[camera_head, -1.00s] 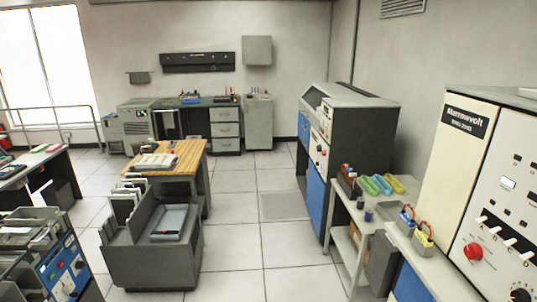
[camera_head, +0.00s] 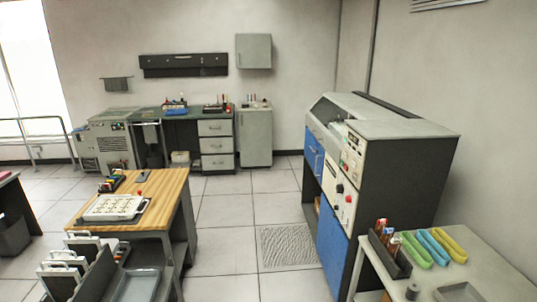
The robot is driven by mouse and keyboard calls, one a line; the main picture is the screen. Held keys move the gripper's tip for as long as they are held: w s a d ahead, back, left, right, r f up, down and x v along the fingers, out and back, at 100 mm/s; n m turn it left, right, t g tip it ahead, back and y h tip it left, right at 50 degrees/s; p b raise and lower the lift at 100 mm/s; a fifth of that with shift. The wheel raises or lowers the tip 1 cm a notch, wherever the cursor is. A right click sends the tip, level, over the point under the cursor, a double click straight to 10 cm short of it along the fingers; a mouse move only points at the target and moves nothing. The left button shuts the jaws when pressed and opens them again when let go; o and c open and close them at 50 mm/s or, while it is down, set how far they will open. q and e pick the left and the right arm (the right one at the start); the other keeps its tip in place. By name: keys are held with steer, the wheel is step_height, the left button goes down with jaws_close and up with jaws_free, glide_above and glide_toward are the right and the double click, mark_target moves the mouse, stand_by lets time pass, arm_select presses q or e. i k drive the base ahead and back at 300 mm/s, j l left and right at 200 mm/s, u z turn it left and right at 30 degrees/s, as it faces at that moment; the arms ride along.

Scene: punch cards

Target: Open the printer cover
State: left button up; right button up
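No machine in view carries a readable label naming it as the printer. A large dark grey and blue machine (camera_head: 400,165) stands right of centre, with a light grey top (camera_head: 400,118) and a sloped part at its far left end that I cannot make out clearly. Its left side has blue panels (camera_head: 331,245) and a light control panel (camera_head: 346,205) with knobs and a red button. A smaller grey machine (camera_head: 108,142) with vents stands at the back left. I cannot tell which has the printer cover. Neither of my grippers is in view.
A wooden-topped table (camera_head: 160,190) bearing a light keyboard-like device (camera_head: 115,207) stands at left. A side table (camera_head: 445,275) with coloured trays is at lower right. A desk (camera_head: 217,142) and a cabinet (camera_head: 255,137) line the back wall.

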mark_target(331, 105)
steer(key=i, duration=2.2)
steer(key=i+j+z, duration=0.15)
steer(key=i+z, duration=0.35)
steer(key=i, duration=0.15)
steer(key=i+j+z, duration=0.95)
steer(key=i+j, duration=0.15)
steer(key=i, duration=0.05)
